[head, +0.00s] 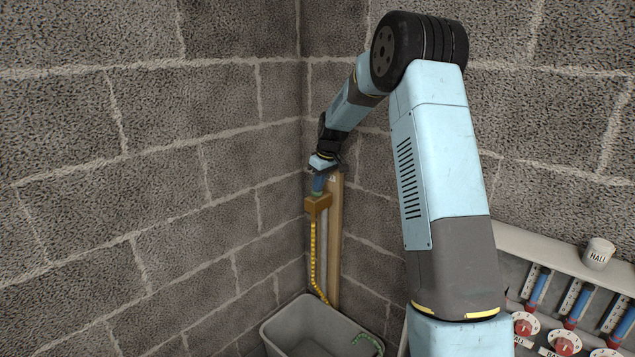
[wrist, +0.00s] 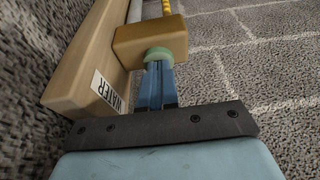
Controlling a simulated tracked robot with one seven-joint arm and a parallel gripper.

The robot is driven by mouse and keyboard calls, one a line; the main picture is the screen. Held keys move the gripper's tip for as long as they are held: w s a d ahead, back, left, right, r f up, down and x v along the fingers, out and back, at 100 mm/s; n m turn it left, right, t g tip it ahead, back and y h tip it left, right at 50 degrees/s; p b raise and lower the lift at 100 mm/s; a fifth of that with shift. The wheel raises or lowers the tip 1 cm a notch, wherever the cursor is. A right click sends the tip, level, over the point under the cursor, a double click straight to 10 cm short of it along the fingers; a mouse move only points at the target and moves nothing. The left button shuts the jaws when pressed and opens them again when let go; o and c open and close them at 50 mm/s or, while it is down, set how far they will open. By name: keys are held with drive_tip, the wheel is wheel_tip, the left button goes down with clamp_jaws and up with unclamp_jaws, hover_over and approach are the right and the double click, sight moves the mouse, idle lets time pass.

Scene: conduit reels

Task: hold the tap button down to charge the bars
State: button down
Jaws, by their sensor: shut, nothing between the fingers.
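The tap is a brass-coloured block (head: 318,203) on a wooden board in the wall corner. It also shows at the top of the wrist view (wrist: 150,40). Its pale green round button (wrist: 158,55) faces my gripper. My gripper (wrist: 158,68) is shut and empty, with its blue fingertips at the button's face, seemingly touching it. How far the button is pressed I cannot tell. In the head view my gripper (head: 318,186) is right above the block. The bars (head: 539,287) are blue columns beside white scales on the panel at the lower right, partly cut off by the frame.
The wooden board (wrist: 75,85) carries a WATER label. A yellow beaded line (head: 313,250) hangs from the block to a grey tub (head: 275,335) with a green piece inside. Red knobs (head: 525,325) sit below the bars.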

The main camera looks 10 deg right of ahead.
drive_tip(key=shift+s+f, duration=0.1)
drive_tip(key=shift+f, duration=0.5)
drive_tip(key=shift+s+f, duration=0.1)
drive_tip(key=shift+f, duration=0.15)
idle(1.1)
idle(1.5)
drive_tip(key=shift+r, duration=0.3)
drive_tip(key=w+v, duration=0.1)
drive_tip(key=v, duration=1.3)
drive_tip(key=shift+w+a, duration=0.2)
drive_tip(key=shift+a, duration=0.1)
drive_tip(key=shift+r, duration=0.15)
